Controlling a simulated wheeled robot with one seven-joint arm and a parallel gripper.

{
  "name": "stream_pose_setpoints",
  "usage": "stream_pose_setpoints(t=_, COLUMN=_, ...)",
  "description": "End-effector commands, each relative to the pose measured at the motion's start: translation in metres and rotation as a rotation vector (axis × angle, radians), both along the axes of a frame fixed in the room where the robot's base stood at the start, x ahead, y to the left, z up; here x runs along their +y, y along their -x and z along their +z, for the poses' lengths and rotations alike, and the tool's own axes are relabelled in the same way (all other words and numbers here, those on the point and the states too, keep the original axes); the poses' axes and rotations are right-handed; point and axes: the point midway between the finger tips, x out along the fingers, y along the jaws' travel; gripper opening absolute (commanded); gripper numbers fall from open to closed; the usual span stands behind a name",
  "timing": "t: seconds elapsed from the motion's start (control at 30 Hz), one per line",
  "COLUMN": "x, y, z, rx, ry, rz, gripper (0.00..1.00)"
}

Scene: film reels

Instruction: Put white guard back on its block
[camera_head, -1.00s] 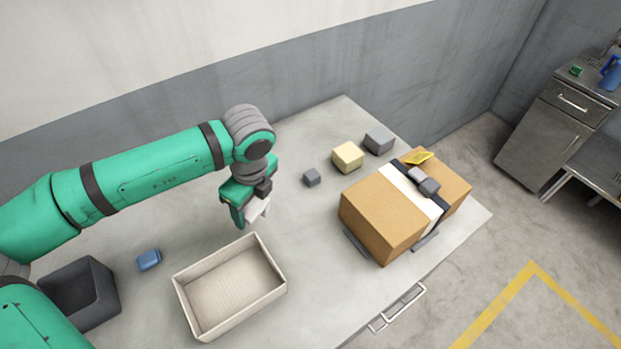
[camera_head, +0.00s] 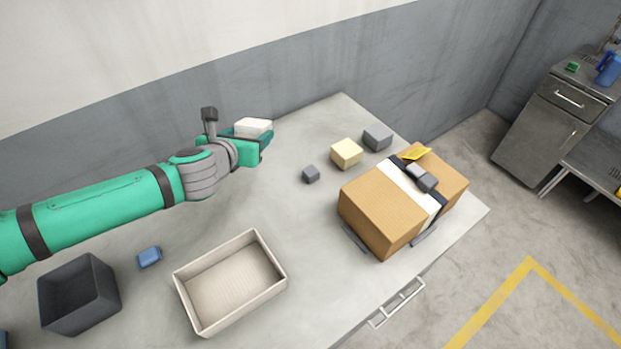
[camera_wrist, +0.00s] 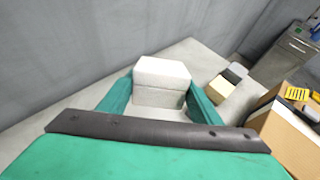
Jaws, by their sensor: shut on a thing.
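The white guard (camera_head: 253,126) is a small white box-like piece. My gripper (camera_head: 262,140) is shut on it and holds it above the back of the table, with the fingers pointing right. In the wrist view the guard (camera_wrist: 162,82) sits between the two green fingers, and its underside is hidden. To the right of my gripper, on the table, stand a small dark grey block (camera_head: 311,174), a cream block (camera_head: 346,153) and a larger grey block (camera_head: 377,137). I cannot tell which one is the guard's block.
A cardboard box (camera_head: 380,217) with a white and black band stands at the right. An empty beige tray (camera_head: 281,279) lies at the front, with a dark grey bin (camera_head: 110,280) and a blue block (camera_head: 149,257) to its left. The table (camera_head: 290,215) is clear in the middle.

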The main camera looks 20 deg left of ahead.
Motion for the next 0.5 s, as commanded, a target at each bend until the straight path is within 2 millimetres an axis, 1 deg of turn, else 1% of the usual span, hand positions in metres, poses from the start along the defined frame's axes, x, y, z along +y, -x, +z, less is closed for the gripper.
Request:
stream_pose_setpoints(t=0.03, x=0.0, y=0.003, z=0.001, rx=-0.039, ry=0.002, rz=-0.051, gripper=0.32)
stream_pose_setpoints(t=0.13, x=-0.007, y=0.006, z=0.004, rx=-0.122, ry=0.006, rz=-0.173, gripper=0.32)
stream_pose_setpoints(t=0.27, x=-0.022, y=0.014, z=0.004, rx=-0.225, ry=0.023, rz=-0.325, gripper=0.32)
stream_pose_setpoints(t=0.37, x=-0.035, y=0.025, z=0.0, rx=-0.301, ry=0.044, rz=-0.438, gripper=0.32)
stream_pose_setpoints(t=0.5, x=-0.055, y=0.043, z=-0.011, rx=-0.387, ry=0.084, rz=-0.577, gripper=0.32)
